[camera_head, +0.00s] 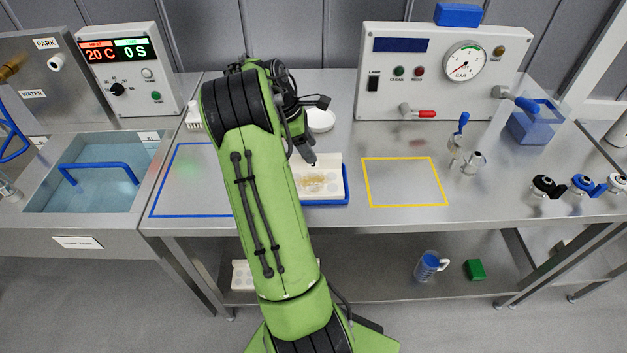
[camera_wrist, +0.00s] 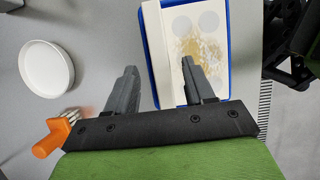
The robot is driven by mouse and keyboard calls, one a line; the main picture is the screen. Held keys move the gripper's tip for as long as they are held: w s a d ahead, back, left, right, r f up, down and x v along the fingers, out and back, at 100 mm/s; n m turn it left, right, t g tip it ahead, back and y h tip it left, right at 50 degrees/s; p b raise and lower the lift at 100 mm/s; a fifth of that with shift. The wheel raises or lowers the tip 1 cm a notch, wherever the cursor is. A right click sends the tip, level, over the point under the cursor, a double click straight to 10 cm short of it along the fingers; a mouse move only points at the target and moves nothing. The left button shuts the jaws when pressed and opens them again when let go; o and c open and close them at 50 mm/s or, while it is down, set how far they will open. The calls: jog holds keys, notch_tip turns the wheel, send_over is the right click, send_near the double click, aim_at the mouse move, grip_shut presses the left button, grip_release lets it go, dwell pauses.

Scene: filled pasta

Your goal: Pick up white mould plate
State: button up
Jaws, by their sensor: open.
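The white mould plate (camera_head: 336,170) has round grey cavities and yellowish crumbs scattered on it. It lies on a blue tray (camera_head: 328,202) on the steel bench, partly hidden by my arm in the head view. In the wrist view the plate (camera_wrist: 162,30) is at the top middle, with the tray's blue rim (camera_wrist: 226,70) around it. My gripper (camera_wrist: 158,66) is open and empty. Its right finger appears over the plate and its left finger outside the left edge, so that edge lies between them in the picture. I cannot tell the height above it.
A white round dish (camera_wrist: 46,68) and an orange-handled brush (camera_wrist: 50,138) are left of the fingers. A yellow-outlined area (camera_head: 405,182) to the right is empty. A machine with a gauge (camera_head: 445,70) stands behind. A water basin (camera_head: 90,185) is at left.

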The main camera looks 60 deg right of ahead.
aim_at(314, 177)
jog(key=b+x, duration=0.1)
jog(key=x, duration=0.3)
jog(key=shift+w+f, duration=0.1)
jog(key=shift+f, duration=0.05)
jog(key=shift+a, duration=0.1)
grip_shut()
